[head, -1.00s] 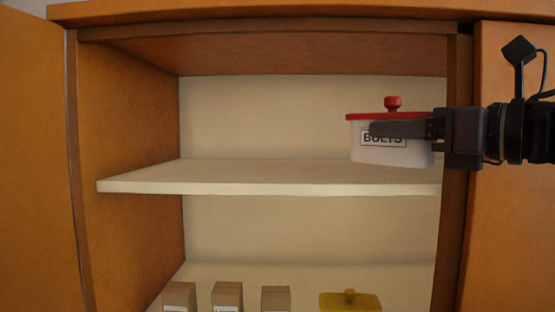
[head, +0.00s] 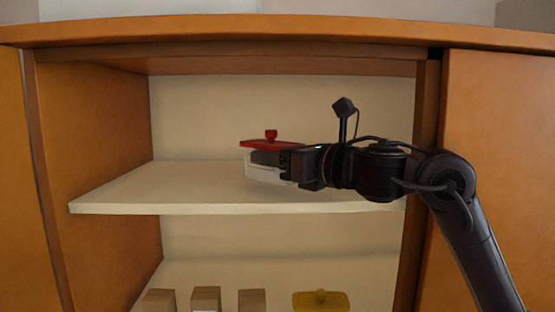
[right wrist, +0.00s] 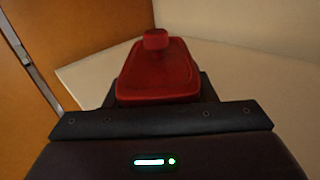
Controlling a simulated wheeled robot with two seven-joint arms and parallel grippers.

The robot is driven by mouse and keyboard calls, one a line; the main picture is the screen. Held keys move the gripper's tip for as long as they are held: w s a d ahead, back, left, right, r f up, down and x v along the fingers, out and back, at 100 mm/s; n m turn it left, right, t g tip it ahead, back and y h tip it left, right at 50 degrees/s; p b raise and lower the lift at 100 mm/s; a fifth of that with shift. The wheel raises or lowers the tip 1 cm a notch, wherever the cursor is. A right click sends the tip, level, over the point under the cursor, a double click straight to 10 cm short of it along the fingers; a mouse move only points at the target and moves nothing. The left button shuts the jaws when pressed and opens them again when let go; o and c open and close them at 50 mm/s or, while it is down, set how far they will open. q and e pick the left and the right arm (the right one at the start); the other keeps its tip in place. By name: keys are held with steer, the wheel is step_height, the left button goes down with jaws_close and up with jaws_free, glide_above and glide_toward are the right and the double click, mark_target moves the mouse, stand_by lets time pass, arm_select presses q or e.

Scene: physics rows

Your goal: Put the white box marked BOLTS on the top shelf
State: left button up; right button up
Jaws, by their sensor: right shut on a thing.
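The white box (head: 262,172) with a red lid and red knob is at the top shelf (head: 120,197), over its middle part. Its BOLTS label is hidden behind my gripper's finger in the head view. My right gripper (head: 270,158) is shut on the box, reaching in from the right. I cannot tell whether the box's bottom touches the shelf or is just above it. In the right wrist view the red lid (right wrist: 158,72) shows ahead of my gripper (right wrist: 160,110), with the pale shelf beyond. My left gripper is not in view.
The wooden cabinet's right upright (head: 424,110) stands behind my right arm. Below, the lower shelf holds several cardboard boxes (head: 206,299) and a container with a yellow lid (head: 321,301). The top shelf is clear to the left of the box.

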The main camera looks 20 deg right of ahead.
steer(key=shift+s+d+f+p, duration=0.1)
steer(key=shift+f+p, duration=0.2)
steer(key=shift+f, duration=0.55)
steer(key=shift+f, duration=0.15)
steer(key=o, duration=1.5)
